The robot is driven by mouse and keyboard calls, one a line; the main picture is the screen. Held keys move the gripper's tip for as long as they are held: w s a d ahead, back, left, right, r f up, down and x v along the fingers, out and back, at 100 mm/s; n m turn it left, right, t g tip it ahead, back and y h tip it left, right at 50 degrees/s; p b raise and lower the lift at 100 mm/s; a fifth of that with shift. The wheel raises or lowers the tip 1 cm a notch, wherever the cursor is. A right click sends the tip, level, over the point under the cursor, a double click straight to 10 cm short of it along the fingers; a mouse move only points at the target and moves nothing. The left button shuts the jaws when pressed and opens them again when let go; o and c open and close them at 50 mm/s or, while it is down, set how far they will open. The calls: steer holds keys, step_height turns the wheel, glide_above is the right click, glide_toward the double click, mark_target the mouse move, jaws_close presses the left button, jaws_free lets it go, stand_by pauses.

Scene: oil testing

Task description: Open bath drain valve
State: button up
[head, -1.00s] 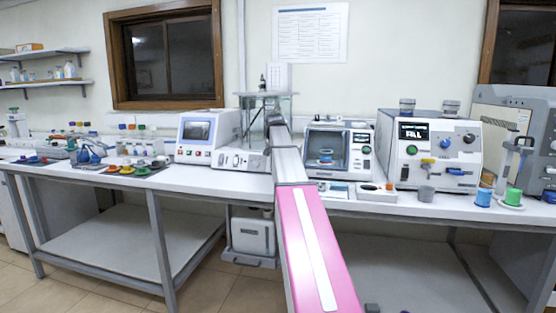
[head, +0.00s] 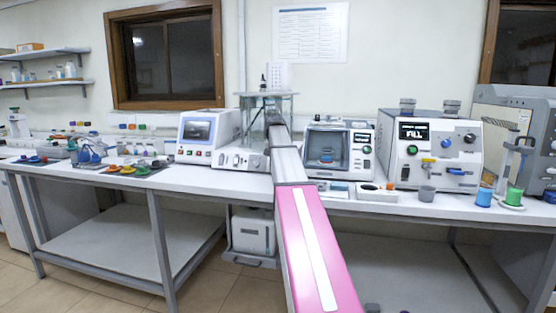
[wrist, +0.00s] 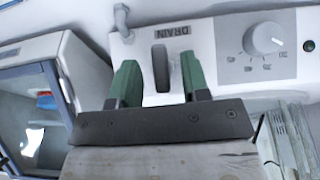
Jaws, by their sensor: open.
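The drain valve (wrist: 160,68) shows in the wrist view as a grey upright lever on a white panel, beside an upside-down DRAIN label (wrist: 172,31). My gripper (wrist: 160,80) is open, with one green finger on each side of the lever. The lever stands between the fingers, with gaps on both sides, so it is not clamped. In the head view, the bath (head: 286,105) is a clear glass tank over a white base panel (head: 232,157). My arm reaches to it and hides my gripper and the drain valve there.
A grey dial (wrist: 264,38) sits right of the lever in the wrist view, and a metal spout (wrist: 122,22) to its left. A white chamber instrument (head: 340,150) stands close right of the bath on the bench. A screen instrument (head: 200,135) stands close left.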

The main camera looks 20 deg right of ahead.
steer(key=v, duration=1)
steer(key=shift+r, duration=0.3)
steer(key=shift+a, duration=0.1)
